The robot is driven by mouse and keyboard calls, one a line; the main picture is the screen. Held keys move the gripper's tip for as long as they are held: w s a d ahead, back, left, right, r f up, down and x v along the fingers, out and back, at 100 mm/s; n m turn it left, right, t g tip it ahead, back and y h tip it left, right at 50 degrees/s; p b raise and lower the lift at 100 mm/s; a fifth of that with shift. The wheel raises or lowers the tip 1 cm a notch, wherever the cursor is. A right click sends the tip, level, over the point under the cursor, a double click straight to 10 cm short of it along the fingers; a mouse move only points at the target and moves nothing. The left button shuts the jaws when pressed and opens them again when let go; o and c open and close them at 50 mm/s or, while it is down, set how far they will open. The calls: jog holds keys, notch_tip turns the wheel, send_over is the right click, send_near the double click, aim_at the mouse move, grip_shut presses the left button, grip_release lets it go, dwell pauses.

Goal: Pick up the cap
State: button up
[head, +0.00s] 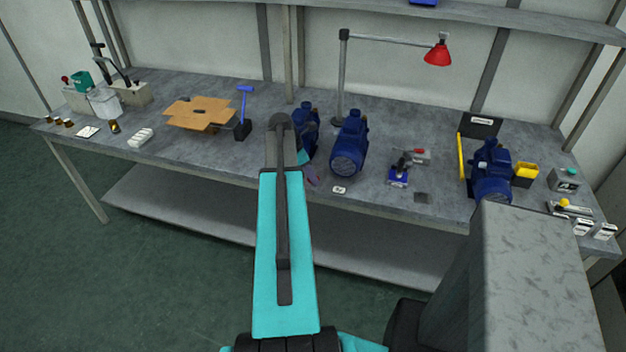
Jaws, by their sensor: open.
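I cannot single out the cap for certain in the head view. Small brown cap-like pieces (57,121) stand at the far left end of the workbench (235,163). A small black and yellow piece (114,127) lies to their right, near a white card. My turquoise arm reaches up over the middle of the bench's front edge. I cannot make out my gripper's fingers; the arm hides the area behind it. A small purple shape shows just right of the arm, too small to identify.
Blue pumps (349,145) stand mid-bench and at the right (490,170). A red lamp (438,54) hangs above. A lower shelf (190,211) runs beneath. Bare bench shows around x-middle right.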

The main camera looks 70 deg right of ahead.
dwell(0.5)
jog(key=c, duration=0.7)
jog(key=shift+r, duration=0.15)
jog(key=shift+r+b, duration=0.65)
jog(key=shift+r, duration=0.7)
jog(key=shift+s+a+r, duration=0.15)
jog(key=shift+r, duration=0.15)
jog(key=shift+s+a+r+b, duration=0.25)
jog(key=shift+s+a+b, duration=0.65)
jog(key=shift+s+a, duration=0.95)
jog(key=shift+s+a+r+b, duration=0.2)
jog(key=shift+s+a+b, duration=0.7)
jog(key=shift+s+a, duration=0.95)
jog(key=shift+s+a+r+b, duration=0.25)
jog(key=shift+s+a+b, duration=0.85)
jog(key=shift+a, duration=1.2)
